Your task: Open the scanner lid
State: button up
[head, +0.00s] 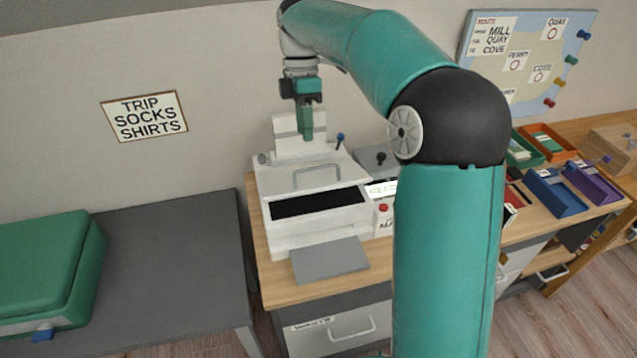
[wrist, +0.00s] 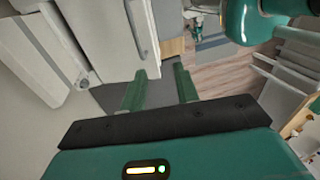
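The white scanner (head: 283,240) stands on the wooden desk, with a dark opening in its front and a grey tray below. Its white lid (head: 280,178) lies over the top and looks shut, with a grey bar handle (head: 316,170) near its front edge. My gripper (head: 306,137) points down above the back of the scanner, behind the handle. In the wrist view my gripper (wrist: 160,72) has two green fingers apart with nothing between them. A white panel of the machine, probably the lid (wrist: 105,35), shows at the left with a grey handle (wrist: 138,30) just beyond the fingers.
A blue-knobbed lever (head: 340,140) rises at the scanner's back right. A red button (head: 383,208) is on its right front. Coloured trays (head: 553,195) stand farther right on the desk. A green suitcase (head: 45,265) rests on the grey table at left.

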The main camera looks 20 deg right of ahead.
jog(key=v, duration=0.6)
jog(key=shift+r, duration=0.3)
